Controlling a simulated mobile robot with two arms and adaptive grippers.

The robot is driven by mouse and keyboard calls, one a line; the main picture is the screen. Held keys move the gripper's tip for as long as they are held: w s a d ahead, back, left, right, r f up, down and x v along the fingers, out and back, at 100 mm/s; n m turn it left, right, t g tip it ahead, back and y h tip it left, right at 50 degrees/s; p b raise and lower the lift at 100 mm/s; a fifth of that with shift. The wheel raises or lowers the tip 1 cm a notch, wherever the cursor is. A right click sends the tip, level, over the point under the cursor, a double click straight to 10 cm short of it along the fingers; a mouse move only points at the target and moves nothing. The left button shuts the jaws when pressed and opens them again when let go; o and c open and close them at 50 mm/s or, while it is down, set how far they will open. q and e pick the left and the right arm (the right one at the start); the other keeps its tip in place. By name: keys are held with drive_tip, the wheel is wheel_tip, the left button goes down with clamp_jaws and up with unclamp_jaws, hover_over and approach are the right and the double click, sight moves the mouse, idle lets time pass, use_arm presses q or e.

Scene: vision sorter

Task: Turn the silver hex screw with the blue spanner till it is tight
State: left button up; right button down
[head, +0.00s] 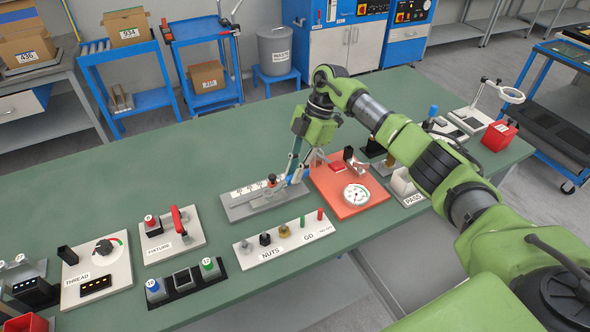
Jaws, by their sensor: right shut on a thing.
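My right gripper (294,172) points down over the right end of a grey numbered fixture plate (240,210) in the head view. It is shut on a thin, mostly hidden tool. A small blue part (306,172) shows beside the fingers and looks like the blue spanner. A small upright dark-and-red piece (271,182) stands on the grey plate just left of the fingers. I cannot make out the silver hex screw or whether the spanner touches it. My left gripper is not in view.
An orange board with a dial gauge (356,194) lies just right of my gripper. A white NUTS and GO strip (284,238) lies in front. A fixture board with a red clamp (174,234) lies left. The green table (130,195) is clear at the back left.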

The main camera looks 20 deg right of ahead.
drive_tip(key=shift+f, duration=0.6)
idle(0.8)
idle(0.4)
drive_tip(key=shift+s+d+r+m+t+p, duration=0.1)
drive_tip(key=shift+s+m+t+p, duration=0.4)
drive_tip(key=shift+p, duration=1.45)
drive_tip(key=s+m+p, duration=0.1)
drive_tip(key=p, duration=0.3)
drive_tip(key=s+m+p, duration=0.1)
drive_tip(key=m+p, duration=0.1)
drive_tip(key=p, duration=0.2)
drive_tip(key=shift+s+m+t+p, duration=0.2)
drive_tip(key=shift+m+t+p, duration=0.1)
drive_tip(key=shift+t, duration=0.1)
drive_tip(key=s+m+p, duration=0.1)
drive_tip(key=p, duration=0.2)
drive_tip(key=a+m+t+p, duration=0.1)
drive_tip(key=p, duration=0.3)
drive_tip(key=s+m+p, duration=0.1)
drive_tip(key=p, duration=0.3)
drive_tip(key=shift+s+a+m+h, duration=0.2)
drive_tip(key=shift+s+m+h, duration=0.1)
drive_tip(key=shift+m+h, duration=0.1)
drive_tip(key=shift+s+a+f+m+t, duration=0.2)
drive_tip(key=shift+s+m+t, duration=0.2)
drive_tip(key=shift+m, duration=0.1)
drive_tip(key=shift+s+a+m, duration=0.3)
drive_tip(key=shift+m, duration=0.5)
drive_tip(key=shift+w, duration=0.1)
